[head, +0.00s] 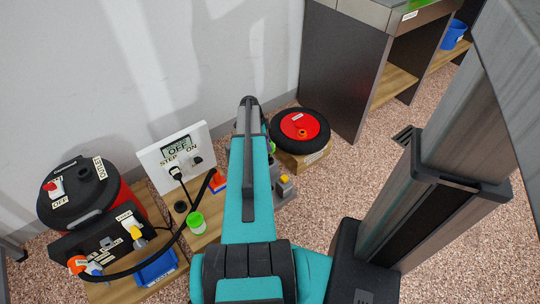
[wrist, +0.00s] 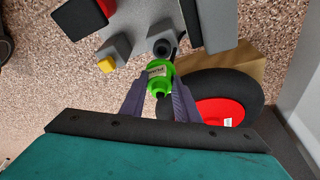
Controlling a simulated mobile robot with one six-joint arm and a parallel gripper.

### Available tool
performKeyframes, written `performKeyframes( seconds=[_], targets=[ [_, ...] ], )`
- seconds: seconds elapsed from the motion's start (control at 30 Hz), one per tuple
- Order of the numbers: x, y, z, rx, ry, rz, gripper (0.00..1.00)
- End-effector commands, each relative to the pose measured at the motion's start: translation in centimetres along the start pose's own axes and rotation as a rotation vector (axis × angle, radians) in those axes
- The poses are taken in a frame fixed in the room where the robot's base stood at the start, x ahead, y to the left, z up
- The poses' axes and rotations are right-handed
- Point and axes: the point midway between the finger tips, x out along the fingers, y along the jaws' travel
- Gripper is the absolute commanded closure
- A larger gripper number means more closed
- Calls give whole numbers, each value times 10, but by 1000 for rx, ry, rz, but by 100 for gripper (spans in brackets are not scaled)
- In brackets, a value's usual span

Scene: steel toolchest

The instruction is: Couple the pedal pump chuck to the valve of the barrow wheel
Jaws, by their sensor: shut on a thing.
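My gripper (wrist: 159,84) has its purple fingers closed around a green, labelled chuck (wrist: 160,68) in the wrist view. The chuck is beside a grey block with a dark round opening (wrist: 162,46); I cannot tell whether they touch. The barrow wheel (wrist: 220,84), a black tyre with a red hub, lies right of the chuck in the wrist view. I cannot make out the valve clearly.
A box (head: 302,162) lies under the wheel. A grey unit with a yellow knob (head: 285,183) stands in front. A red-black machine (head: 75,190), a socket panel (head: 178,156) and a green-capped jar (head: 196,222) stand left. A dark cabinet (head: 340,70) is behind right. Open floor lies right.

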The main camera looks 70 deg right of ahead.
Motion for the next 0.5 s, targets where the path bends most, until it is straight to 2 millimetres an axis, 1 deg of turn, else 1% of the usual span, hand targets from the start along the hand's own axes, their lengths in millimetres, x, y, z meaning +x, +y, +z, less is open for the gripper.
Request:
performKeyframes(
  seconds=[0.03, 0.13, 0.2, 0.5],
  targets=[
    [-10, 0, -3, 0, 0, 0, 98],
    [-22, 1, -6, 0, 0, 0, 98],
    [-18, -7, -17, 2, 0, 2, 98],
    [-20, -30, -58, 2, 0, 1, 98]
  ],
)
